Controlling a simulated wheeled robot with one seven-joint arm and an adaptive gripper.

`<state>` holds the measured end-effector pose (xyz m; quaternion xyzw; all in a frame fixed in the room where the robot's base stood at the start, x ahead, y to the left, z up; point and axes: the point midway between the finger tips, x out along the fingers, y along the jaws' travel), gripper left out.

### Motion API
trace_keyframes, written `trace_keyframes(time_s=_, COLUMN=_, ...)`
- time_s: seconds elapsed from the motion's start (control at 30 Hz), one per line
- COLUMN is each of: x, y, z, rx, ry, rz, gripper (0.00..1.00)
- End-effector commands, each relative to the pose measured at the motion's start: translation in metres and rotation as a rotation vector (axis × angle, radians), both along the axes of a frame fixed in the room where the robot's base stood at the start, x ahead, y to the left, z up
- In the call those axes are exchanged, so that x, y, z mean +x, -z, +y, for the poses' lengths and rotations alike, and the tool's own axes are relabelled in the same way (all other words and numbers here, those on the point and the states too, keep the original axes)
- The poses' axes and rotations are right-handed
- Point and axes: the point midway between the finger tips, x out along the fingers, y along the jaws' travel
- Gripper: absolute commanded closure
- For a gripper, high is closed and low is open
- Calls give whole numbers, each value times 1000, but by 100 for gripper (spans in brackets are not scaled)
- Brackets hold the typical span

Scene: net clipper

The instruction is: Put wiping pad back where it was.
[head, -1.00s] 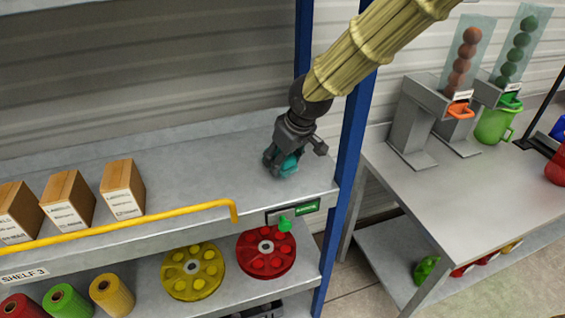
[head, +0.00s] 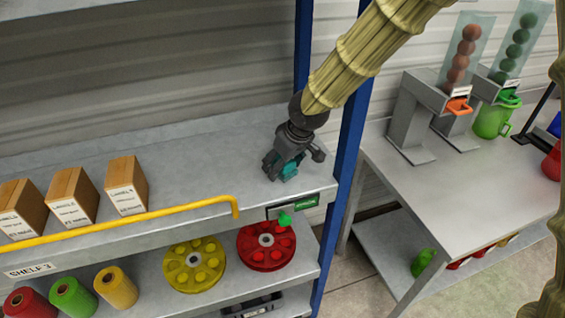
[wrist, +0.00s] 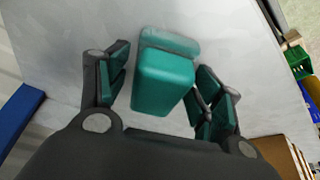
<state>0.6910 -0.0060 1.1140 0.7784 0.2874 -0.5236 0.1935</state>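The wiping pad appears to be the teal block (wrist: 163,82) in the wrist view. It sits between the two fingers of my gripper (wrist: 160,92), over the grey shelf surface. Narrow gaps show between the block and the fingers, which are spread and carry teal pads of their own. A paler teal patch lies just beyond the block; I cannot tell if it is part of it or a reflection. In the head view my gripper (head: 284,172) is low over the right end of the shelf (head: 215,165). Teal shows between its fingers there, too small to separate pad from finger.
Labelled boxes (head: 72,196) stand at the shelf's left, behind a yellow rail (head: 150,217). A blue post (head: 352,140) rises right of my gripper. Yellow (head: 194,265) and red (head: 266,246) reels lie below. A grey table (head: 450,190) stands at right. The shelf's middle is clear.

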Motion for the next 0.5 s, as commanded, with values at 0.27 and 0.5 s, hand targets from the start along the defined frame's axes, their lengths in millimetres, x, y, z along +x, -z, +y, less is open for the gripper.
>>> trace_keyframes(time_s=0.27, x=0, y=0, z=0, rx=0, ry=0, rz=0, gripper=29)
trace_keyframes(time_s=0.5, x=-2, y=-12, z=-3, rx=2, ry=1, rz=-3, gripper=29)
